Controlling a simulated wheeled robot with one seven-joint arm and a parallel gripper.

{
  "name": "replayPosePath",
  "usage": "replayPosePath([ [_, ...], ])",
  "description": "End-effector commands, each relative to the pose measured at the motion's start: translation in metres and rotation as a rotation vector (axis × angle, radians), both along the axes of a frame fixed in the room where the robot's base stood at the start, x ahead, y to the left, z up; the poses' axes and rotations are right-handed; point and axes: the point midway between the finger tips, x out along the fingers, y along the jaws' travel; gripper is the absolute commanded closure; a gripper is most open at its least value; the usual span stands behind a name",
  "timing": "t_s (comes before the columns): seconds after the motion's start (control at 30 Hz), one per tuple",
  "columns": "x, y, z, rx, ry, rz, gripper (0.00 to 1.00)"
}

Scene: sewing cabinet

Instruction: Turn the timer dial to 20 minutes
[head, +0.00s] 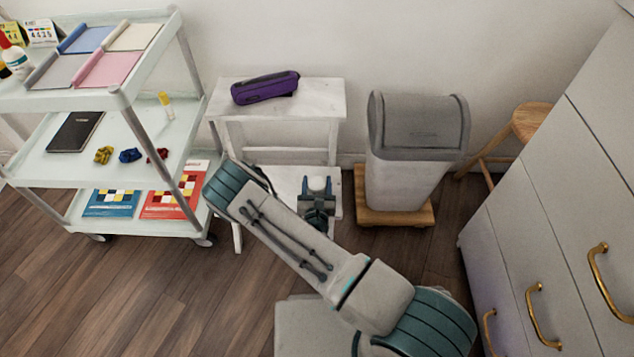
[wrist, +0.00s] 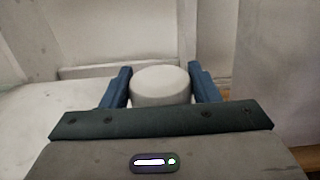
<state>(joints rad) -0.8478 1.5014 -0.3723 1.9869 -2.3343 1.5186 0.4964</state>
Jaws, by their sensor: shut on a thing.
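A pale round knob, which looks like the timer dial (wrist: 160,84), sits between the two blue fingers of my gripper (wrist: 160,92) in the wrist view. My gripper is shut on it, with one finger on each side. In the head view the dial (head: 317,183) shows as a small white round top between the fingertips of my gripper (head: 317,190), low over the white stool's lower shelf (head: 285,180). No minute marks or pointer can be read in either view. The timer's body below the dial is hidden by my gripper.
A purple case (head: 265,88) lies on the white stool's top (head: 325,97), above and behind my gripper. A grey-lidded bin (head: 405,185) on a wooden base stands close on the right. A shelf cart (head: 150,110) stands left, drawers (head: 530,230) right.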

Motion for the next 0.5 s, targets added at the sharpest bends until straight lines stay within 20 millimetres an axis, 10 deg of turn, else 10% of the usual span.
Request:
replayPosePath([
  [0.1,-0.0002,-0.0001,-0.0007,0.0,0.001,0.0,0.68],
  [0.13,-0.0002,-0.0002,-0.0008,0.0,0.001,0.0,0.37],
  [0.2,-0.0002,-0.0002,-0.0007,0.0,0.001,0.0,0.23],
  [0.5,-0.0018,0.0,-0.0002,0.0,0.001,0.001,0.23],
])
